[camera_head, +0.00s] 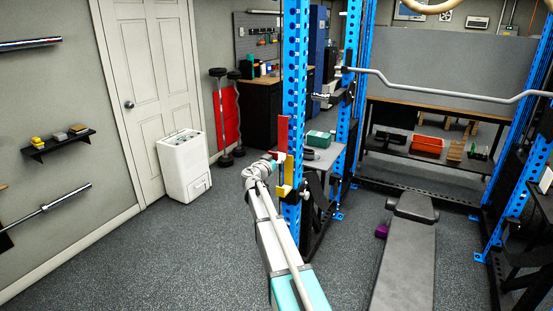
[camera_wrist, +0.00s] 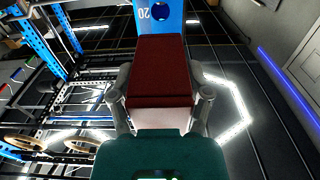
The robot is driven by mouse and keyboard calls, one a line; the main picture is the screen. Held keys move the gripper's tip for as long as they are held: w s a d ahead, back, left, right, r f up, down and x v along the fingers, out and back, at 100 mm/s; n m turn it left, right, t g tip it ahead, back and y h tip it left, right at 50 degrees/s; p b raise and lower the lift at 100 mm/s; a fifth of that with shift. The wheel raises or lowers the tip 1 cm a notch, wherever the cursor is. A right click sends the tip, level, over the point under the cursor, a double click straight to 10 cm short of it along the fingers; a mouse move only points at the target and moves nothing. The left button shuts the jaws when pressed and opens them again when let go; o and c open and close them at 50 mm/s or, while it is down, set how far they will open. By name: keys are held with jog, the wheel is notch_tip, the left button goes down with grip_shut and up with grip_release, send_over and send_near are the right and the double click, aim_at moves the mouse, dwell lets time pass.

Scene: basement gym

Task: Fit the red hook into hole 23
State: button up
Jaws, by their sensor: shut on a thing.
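The red hook (camera_head: 283,129) is held upright in my gripper (camera_head: 276,160), at the front left blue upright (camera_head: 295,60) of the rack. In the wrist view the red hook (camera_wrist: 160,68) fills the space between the two fingers of my gripper (camera_wrist: 160,92). Behind it the blue upright (camera_wrist: 147,18) shows a hole and the number 20. Hole 23 cannot be made out. I cannot tell whether the hook touches the upright. A yellow hook (camera_head: 284,191) sits on the same upright just below my gripper.
A black bench (camera_head: 405,255) stands inside the rack, with a curved bar (camera_head: 440,88) across the rack above. A white cabinet (camera_head: 184,166) stands by the door at left. A wall shelf (camera_head: 60,143) holds small blocks. The floor left of my arm is clear.

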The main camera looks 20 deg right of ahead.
aim_at(282, 152)
jog(key=shift+x, duration=3.05)
jog(key=o, duration=1.4)
jog(key=shift+a, duration=0.15)
jog(key=shift+v, duration=3.65)
jog(key=shift+s, duration=0.1)
jog(key=s+a+f+n+g+y+p, duration=0.1)
jog(key=s+a+f+n+g+y, duration=0.2)
jog(key=s, duration=1)
jog(key=s+a+f+n+g+y+p, duration=0.1)
jog(key=s+a+f+n+g+y, duration=0.3)
jog(key=s+a, duration=0.9)
jog(key=s+a+f+n+g+y+p, duration=0.2)
jog(key=s+a+f+y, duration=0.5)
jog(key=s, duration=0.5)
jog(key=shift+s+a+f+n+g+y, duration=0.2)
jog(key=shift+a+n+g, duration=0.2)
jog(key=shift+a+g, duration=0.15)
jog(key=shift+s+a+f+n+g+y, duration=0.1)
jog(key=shift+s+a+f+n+g, duration=0.15)
jog(key=shift+a+n+g, duration=0.3)
